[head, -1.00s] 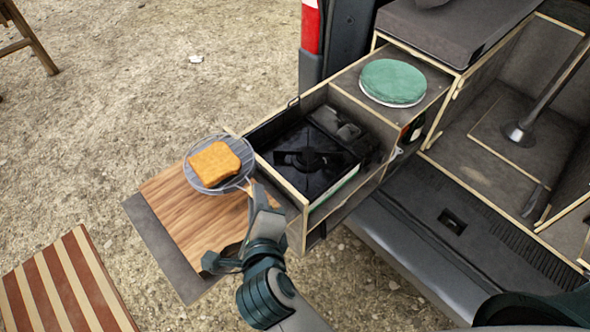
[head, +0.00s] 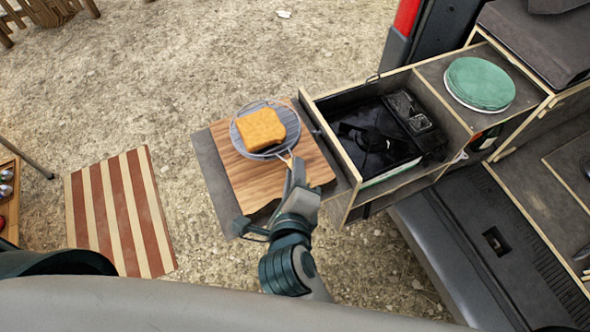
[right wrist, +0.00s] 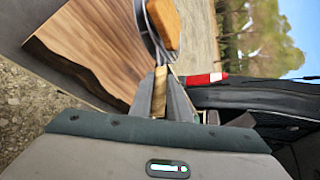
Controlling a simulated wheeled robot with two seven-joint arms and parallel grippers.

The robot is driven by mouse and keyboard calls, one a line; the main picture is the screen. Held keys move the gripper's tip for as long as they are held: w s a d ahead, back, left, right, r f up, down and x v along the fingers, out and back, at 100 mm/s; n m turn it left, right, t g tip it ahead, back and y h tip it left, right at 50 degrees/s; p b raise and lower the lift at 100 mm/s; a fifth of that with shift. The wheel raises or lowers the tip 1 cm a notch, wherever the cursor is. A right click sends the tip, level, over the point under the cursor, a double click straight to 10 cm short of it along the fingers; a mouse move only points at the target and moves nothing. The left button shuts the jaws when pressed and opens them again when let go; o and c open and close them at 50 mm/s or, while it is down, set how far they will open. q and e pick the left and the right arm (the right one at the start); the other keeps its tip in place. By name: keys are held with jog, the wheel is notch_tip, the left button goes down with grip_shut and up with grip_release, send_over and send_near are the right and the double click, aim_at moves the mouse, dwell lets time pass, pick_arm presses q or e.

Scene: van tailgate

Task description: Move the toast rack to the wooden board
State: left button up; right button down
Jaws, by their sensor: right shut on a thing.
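The toast rack (head: 239,138) is a round grey wire rack with a slice of orange-brown toast (head: 261,126) on it. It shows over the back part of the wooden board (head: 246,183), and I cannot tell whether it touches the board. My right gripper (head: 294,173) is shut on the rack's handle at the near side. In the right wrist view the wooden handle (right wrist: 160,92) sits at the fingers (right wrist: 172,102), with the toast (right wrist: 164,22) beyond and the board (right wrist: 92,52) to the left. My left gripper is not in view.
A drawer with a black stove (head: 375,137) stands right of the board, its wooden wall close by. A green round lid or plate (head: 480,84) lies on the unit behind it. A striped red-and-cream mat or table (head: 120,212) is at left. Gravel lies between.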

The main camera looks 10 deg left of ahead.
jog(key=shift+f+b, duration=0.55)
jog(key=shift+f, duration=0.65)
notch_tip(320, 180, down, 2)
jog(key=b, duration=0.3)
jog(key=shift+f, duration=0.25)
jog(key=shift+f+b, duration=0.4)
jog(key=shift+f, duration=0.6)
jog(key=c, duration=1.7)
grip_release()
jog(key=shift+o, duration=0.6)
jog(key=shift+f, duration=0.15)
jog(key=shift+s+f, duration=0.15)
jog(key=shift+f, duration=0.1)
jog(key=shift+s+r, duration=0.1)
jog(key=shift+s, duration=0.05)
